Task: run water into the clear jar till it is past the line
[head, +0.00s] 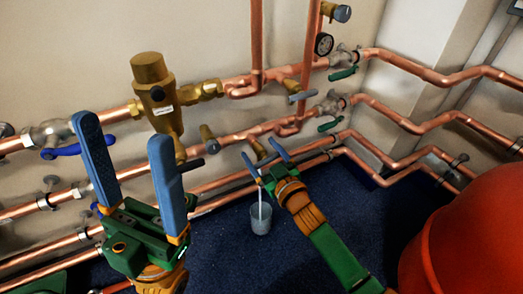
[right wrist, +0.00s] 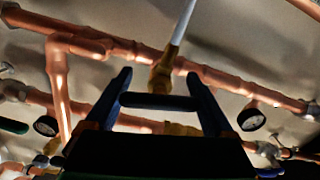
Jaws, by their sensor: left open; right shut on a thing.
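The clear jar (head: 260,220) stands on the dark blue floor below the pipes. A thin pale stream of water (head: 261,203) falls into it. Its line and water level are too small to make out. My right gripper (head: 260,151) is at a brass tap (head: 259,147) above the jar. In the right wrist view it is shut on the tap's dark handle (right wrist: 158,101), which spans between its fingers, with the brass tap body (right wrist: 161,76) beyond. The pale stream (right wrist: 184,20) shows there too. My left gripper (head: 123,130) is open and empty, in front of the pipes at the left.
Copper pipes with valves run along the wall. A brass regulator (head: 152,88) and a blue-handled valve (head: 60,150) are near my left gripper. A gauge (head: 323,44) is higher up. A large red rounded object (head: 470,240) fills the lower right. The floor around the jar is clear.

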